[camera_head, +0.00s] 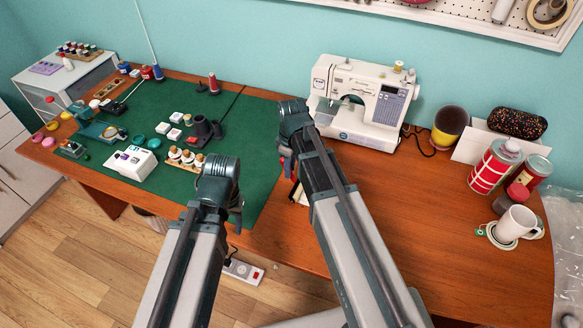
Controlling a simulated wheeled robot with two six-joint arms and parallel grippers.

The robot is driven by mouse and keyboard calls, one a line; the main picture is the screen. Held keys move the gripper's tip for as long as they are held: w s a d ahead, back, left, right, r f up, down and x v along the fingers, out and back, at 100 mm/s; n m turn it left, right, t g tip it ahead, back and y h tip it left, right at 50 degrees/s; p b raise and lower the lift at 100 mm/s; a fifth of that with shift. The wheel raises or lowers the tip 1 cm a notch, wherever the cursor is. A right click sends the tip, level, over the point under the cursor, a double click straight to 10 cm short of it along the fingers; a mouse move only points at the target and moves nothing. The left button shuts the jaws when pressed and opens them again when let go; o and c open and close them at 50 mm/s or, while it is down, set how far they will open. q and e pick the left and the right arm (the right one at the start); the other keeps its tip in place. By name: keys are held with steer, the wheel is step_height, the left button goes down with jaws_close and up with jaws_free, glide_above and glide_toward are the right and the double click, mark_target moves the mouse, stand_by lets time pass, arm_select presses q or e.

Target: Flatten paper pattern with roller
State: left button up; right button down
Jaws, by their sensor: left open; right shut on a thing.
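My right gripper (286,160) is over the right edge of the green cutting mat (235,120), in front of the sewing machine. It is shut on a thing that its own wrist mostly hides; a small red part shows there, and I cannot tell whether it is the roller. A pale and dark item (299,194) shows partly beside my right arm; I cannot tell whether it is the paper pattern. My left gripper (237,217) is open, near the mat's front edge, pointing down, with nothing seen in it.
A white sewing machine (360,101) stands at the back. Spools on a wooden holder (185,158), a white box (132,163) and small sewing items crowd the mat's left. Cans (493,168) and a mug (515,225) stand right. The wooden tabletop (430,220) is clear in the middle.

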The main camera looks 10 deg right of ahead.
steer(key=shift+r, duration=0.1)
step_height(320, 180, up, 6)
steer(key=p, duration=0.6)
stand_by(0.3)
